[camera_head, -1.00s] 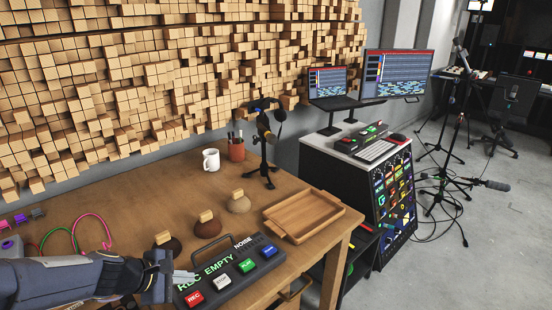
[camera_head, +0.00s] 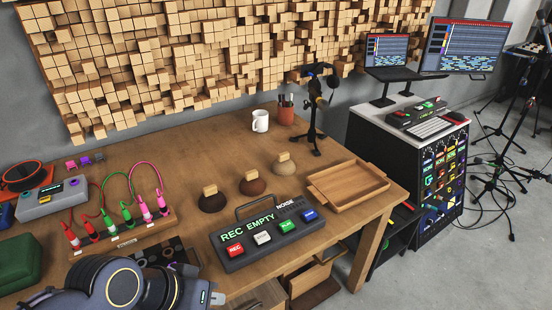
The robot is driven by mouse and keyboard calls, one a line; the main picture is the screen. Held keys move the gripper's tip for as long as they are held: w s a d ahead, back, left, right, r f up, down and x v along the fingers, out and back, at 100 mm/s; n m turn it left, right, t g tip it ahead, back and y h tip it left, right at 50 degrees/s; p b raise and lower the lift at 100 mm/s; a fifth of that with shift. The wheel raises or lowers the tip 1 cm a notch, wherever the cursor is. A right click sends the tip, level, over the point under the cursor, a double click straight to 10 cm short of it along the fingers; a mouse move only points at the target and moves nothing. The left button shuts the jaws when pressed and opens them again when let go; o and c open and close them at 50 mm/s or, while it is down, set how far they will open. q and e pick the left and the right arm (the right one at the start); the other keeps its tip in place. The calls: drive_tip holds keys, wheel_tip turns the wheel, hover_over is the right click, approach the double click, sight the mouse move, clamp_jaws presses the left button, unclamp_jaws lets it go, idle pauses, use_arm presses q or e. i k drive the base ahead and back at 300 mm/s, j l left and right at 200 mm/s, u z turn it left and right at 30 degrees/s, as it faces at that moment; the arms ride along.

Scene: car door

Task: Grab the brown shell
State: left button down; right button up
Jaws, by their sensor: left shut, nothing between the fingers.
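Three rounded shells with pale wooden block handles stand in a slanting row on the wooden table. The middle one is the brown shell (camera_head: 253,187). A darker, almost black-brown shell (camera_head: 212,203) is to its left and nearer, and a beige shell (camera_head: 285,167) is to its right and farther back. My left gripper (camera_head: 214,298) is at the bottom of the head view, near the table's front edge. It is shut and empty, well apart from the shells. My right gripper is not in view.
A black recorder box (camera_head: 262,255) with coloured buttons, lit "REC EMPTY", stands in front of the shells. A wooden tray (camera_head: 345,190) is to the right. A cable board (camera_head: 125,240) is on the left. A white mug (camera_head: 260,121) and a microphone stand (camera_head: 314,125) are behind.

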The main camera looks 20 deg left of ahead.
sight(251, 185)
drive_tip(key=i+l+u, duration=0.1)
drive_tip(key=u, duration=1.5)
drive_tip(key=l+u, duration=0.75)
drive_tip(key=u, duration=0.2)
drive_tip(key=k+l+u, duration=0.1)
drive_tip(key=l+u, duration=0.25)
drive_tip(key=u, duration=0.15)
